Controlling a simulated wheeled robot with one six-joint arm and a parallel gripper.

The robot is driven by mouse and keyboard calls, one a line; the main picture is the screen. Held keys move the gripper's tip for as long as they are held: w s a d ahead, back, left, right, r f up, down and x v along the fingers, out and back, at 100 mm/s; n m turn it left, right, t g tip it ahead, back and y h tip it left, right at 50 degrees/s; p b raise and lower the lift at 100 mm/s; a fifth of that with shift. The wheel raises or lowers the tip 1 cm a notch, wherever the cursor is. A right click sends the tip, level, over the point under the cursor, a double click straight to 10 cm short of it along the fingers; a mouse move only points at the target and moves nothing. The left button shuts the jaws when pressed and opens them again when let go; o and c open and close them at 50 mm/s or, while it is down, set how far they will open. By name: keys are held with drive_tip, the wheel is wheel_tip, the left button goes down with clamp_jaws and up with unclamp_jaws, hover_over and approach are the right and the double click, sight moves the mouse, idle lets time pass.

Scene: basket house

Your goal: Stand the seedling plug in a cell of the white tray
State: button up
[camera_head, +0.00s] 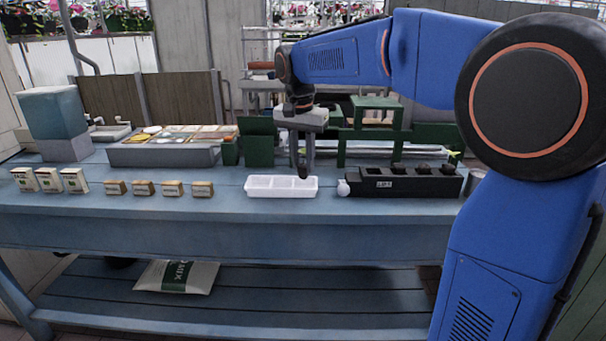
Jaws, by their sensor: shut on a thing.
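The white tray (256,190) lies on the blue bench, with a row of cells along its length. My gripper (302,159) is above the right part of the tray, pointing down. It is shut on a small dark seedling plug (303,171), which hangs roughly upright between the fingers. The plug's lower end is over or just inside the right-hand cell; I cannot tell whether it touches the cell floor. The fingers hide part of the plug.
A black rack (372,188) with several dark plugs stands right of the tray, with a small white round object (343,188) at its near end. Green stands (375,125) rise behind. Small boxes (144,188) line the left. The bench front is clear.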

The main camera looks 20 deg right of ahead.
sight(303, 166)
drive_tip(key=shift+f, duration=1.9)
drive_tip(key=shift+f, duration=0.1)
drive_tip(key=o, duration=0.7)
drive_tip(key=r, duration=0.8)
drive_tip(key=s+r, duration=0.1)
drive_tip(key=r, duration=0.3)
drive_tip(key=shift+s+a+r, duration=0.1)
drive_tip(key=shift+a, duration=0.3)
drive_tip(key=s+d+f+n+t, duration=0.1)
drive_tip(key=s+d+f+n, duration=0.1)
drive_tip(key=s+f, duration=0.5)
drive_tip(key=s+d+f+n+t, duration=0.1)
drive_tip(key=s+d+f+n, duration=0.2)
drive_tip(key=s+f, duration=0.5)
drive_tip(key=s+d+f+n+t, duration=0.1)
drive_tip(key=s+d+f+n, duration=0.2)
drive_tip(key=s+f, duration=0.4)
drive_tip(key=shift+s+f+t+y, duration=0.1)
drive_tip(key=shift+s+t+y, duration=0.1)
drive_tip(key=shift+s, duration=2.25)
drive_tip(key=shift+s+f+t+y, duration=0.1)
drive_tip(key=shift+s+y, duration=0.1)
drive_tip(key=shift+s, duration=2.2)
